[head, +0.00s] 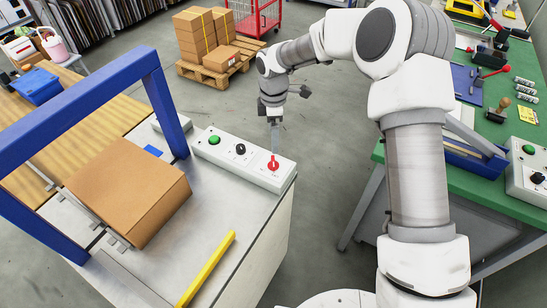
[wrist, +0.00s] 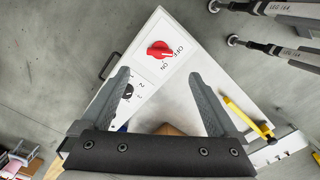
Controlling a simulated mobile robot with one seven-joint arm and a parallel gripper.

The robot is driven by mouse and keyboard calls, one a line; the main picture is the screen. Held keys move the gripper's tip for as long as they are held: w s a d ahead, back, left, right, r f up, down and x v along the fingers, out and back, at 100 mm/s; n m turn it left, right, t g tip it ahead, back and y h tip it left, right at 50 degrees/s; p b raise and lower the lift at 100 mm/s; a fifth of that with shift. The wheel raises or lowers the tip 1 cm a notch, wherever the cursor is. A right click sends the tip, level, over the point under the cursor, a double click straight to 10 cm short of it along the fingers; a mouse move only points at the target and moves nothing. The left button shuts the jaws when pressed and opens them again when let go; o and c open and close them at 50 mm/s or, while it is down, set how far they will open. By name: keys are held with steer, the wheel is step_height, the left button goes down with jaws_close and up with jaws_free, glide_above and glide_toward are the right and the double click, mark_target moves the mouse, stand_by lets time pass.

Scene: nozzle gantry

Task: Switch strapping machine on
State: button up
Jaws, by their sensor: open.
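The strapping machine has a blue arch (head: 157,90) over a grey metal top, with a cardboard box (head: 130,185) under the arch. Its white control panel (head: 225,158) carries a green button (head: 214,140), a black dial (head: 240,149) and a red rotary switch (head: 273,163). In the wrist view the red switch (wrist: 160,50) sits beside the printed words OFF and ON; I cannot tell exactly which one it points at. My gripper (head: 275,148) points down just above the red switch. In the wrist view my gripper (wrist: 159,73) is open and empty, the switch beyond its fingertips.
A yellow bar (head: 207,268) lies along the machine top's right side. A green bench (head: 485,165) with tools and another control box (head: 530,170) stands on the right. A pallet of cartons (head: 215,65) stands behind. Grey floor is clear between machine and bench.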

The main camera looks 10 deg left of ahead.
mark_target(273, 161)
step_height(273, 161, down, 11)
steer(key=shift+r, duration=0.15)
steer(key=c, duration=1.4)
